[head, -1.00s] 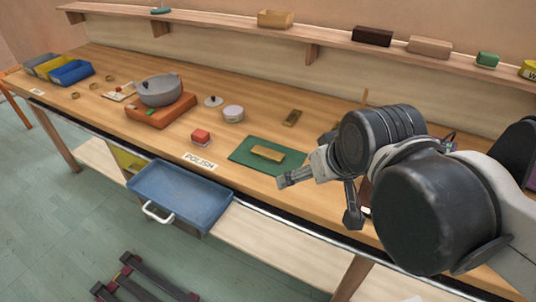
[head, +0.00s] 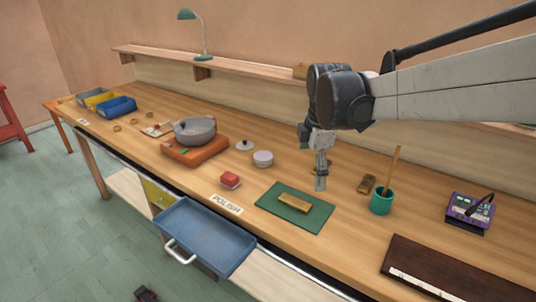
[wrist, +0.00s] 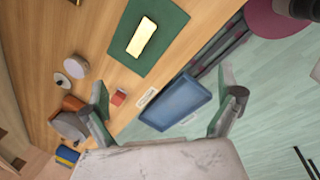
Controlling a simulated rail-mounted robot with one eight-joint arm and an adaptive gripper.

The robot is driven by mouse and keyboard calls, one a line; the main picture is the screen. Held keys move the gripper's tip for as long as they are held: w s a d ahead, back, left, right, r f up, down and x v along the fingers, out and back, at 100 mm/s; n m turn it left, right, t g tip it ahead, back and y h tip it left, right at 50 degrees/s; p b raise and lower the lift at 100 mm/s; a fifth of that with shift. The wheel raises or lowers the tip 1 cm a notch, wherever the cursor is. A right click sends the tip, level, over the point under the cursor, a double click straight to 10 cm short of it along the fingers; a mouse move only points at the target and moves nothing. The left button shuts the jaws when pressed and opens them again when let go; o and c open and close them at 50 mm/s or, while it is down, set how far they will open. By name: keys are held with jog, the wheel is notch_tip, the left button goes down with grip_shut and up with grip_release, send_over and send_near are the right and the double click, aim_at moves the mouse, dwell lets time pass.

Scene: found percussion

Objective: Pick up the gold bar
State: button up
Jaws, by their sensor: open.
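The gold bar (head: 294,202) lies flat on a green mat (head: 314,216) near the front edge of the wooden bench. In the wrist view the gold bar (wrist: 141,37) shows bright and unobstructed on the green mat (wrist: 166,22). My gripper (head: 321,184) hangs above the bench, pointing down, behind and to the right of the bar in the head view. In the wrist view my gripper (wrist: 168,95) has its two fingers spread wide with nothing between them.
A teal cup (head: 381,203) with a stick and a dull brass block (head: 366,184) stand to the right. A red block (head: 230,180), a white round tin (head: 263,159) and a grey pot (head: 195,131) are to the left. A blue drawer (head: 208,236) juts out in front.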

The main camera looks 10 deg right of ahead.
aim_at(295, 201)
jog(key=w+f+n+g, duration=0.2)
jog(key=w+f+n, duration=0.65)
jog(key=w, duration=0.25)
jog(key=shift+n, duration=0.35)
jog(key=f, duration=1.3)
jog(key=shift+s+a+p, duration=0.3)
jog(key=shift+a, duration=0.1)
jog(key=c, duration=1.6)
jog(key=shift+r, duration=0.15)
jog(key=shift+c, duration=0.2)
